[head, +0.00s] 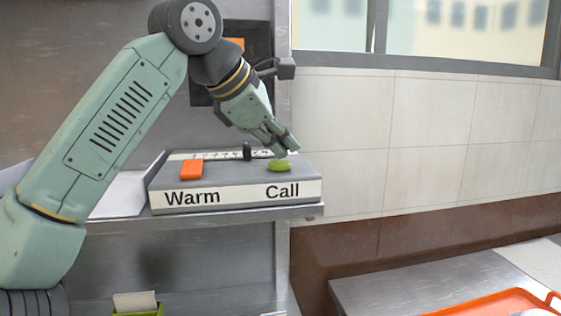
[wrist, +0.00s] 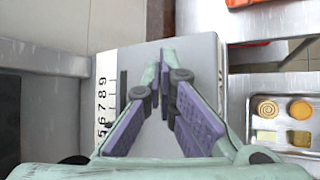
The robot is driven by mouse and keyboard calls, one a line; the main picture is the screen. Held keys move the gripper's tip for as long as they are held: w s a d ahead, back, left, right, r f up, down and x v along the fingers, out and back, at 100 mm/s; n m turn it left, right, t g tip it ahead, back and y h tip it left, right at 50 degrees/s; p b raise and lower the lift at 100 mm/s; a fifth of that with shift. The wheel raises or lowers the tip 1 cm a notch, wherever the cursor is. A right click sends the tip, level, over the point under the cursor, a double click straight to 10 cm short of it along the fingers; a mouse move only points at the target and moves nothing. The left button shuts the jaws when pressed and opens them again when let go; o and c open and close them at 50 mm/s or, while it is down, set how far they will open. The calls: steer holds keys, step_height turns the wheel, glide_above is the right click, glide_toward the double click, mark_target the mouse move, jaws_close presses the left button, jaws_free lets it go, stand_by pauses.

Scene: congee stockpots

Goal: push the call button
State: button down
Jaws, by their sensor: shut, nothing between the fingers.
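The call button is a round green button (head: 279,165) on top of a grey control box (head: 222,193), above the printed word "Call". My gripper (head: 287,150) is shut and empty, with its fingertips right at the green button from above. The head view does not clearly show whether they touch it. In the wrist view my gripper (wrist: 162,85) points over the box, and the button is hidden behind the fingers. An orange button (head: 191,169) sits at the box's left, above the word "Warm".
The box stands on a metal shelf (head: 240,213) with a small black knob (head: 247,151) and a number scale at the back. A tiled wall (head: 430,130) is to the right. An orange tray (head: 490,305) lies on a lower counter (head: 420,282) at the right.

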mark_target(282, 163)
steer(key=shift+f, duration=0.45)
steer(key=shift+r, duration=0.1)
steer(key=shift+r+p, duration=0.45)
steer(key=shift+p, duration=0.1)
step_height(282, 163, up, 2)
steer(key=shift+r+p, duration=0.2)
steer(key=shift+p, duration=0.4)
steer(key=shift+r, duration=1.75)
